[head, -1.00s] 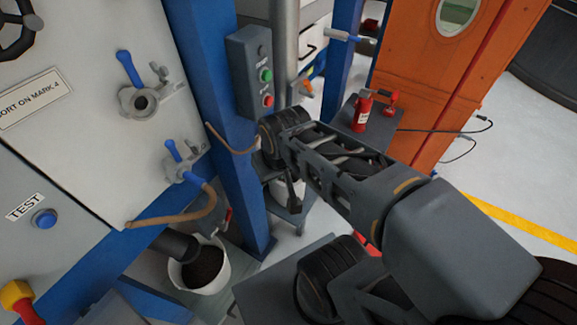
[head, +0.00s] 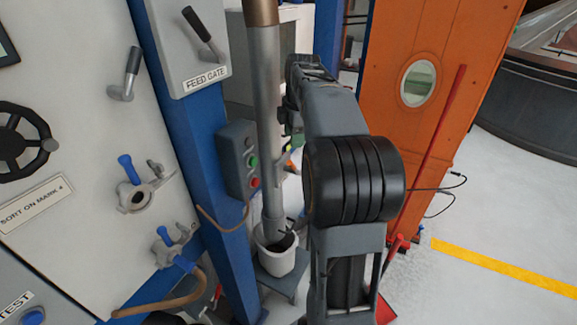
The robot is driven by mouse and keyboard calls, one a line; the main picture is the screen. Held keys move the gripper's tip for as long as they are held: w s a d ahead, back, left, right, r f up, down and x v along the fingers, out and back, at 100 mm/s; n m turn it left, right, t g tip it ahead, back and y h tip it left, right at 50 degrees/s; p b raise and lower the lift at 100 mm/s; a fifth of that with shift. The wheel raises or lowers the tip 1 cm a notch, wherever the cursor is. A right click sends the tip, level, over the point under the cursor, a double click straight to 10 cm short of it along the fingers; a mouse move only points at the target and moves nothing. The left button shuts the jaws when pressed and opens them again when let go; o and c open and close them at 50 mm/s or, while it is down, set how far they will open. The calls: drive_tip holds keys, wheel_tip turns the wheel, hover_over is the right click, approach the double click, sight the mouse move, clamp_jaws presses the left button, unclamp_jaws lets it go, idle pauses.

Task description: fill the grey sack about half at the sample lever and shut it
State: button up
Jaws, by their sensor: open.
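I see no grey sack in the head view. My gripper (head: 289,117) is at the far end of my arm, beside the grey vertical pipe; it is small, dark and mostly hidden behind the forearm, and I see nothing held in it. No lever is labelled as the sample lever. A blue-handled lever (head: 126,168) sits on a round valve on the pale panel at left, and a second blue-handled valve (head: 167,240) is below it. Small orange and blue parts (head: 286,157) show behind the pipe, partly covered.
The grey pipe (head: 266,130) comes down into a white bucket (head: 278,262) on a small grey stand. A FEED GATE lever (head: 204,35) and a button box (head: 240,160) are near the blue post. An orange cabinet (head: 420,120) stands right; open floor (head: 490,200) lies beyond it.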

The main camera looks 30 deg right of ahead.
drive_tip(key=r+n, duration=0.2)
drive_tip(key=n, duration=0.5)
approach(289, 168)
drive_tip(key=s+a+f, duration=0.1)
drive_tip(key=f, duration=0.1)
drive_tip(key=s+a+f, duration=0.2)
drive_tip(key=f, duration=0.1)
drive_tip(key=shift+f, duration=0.35)
clamp_jaws()
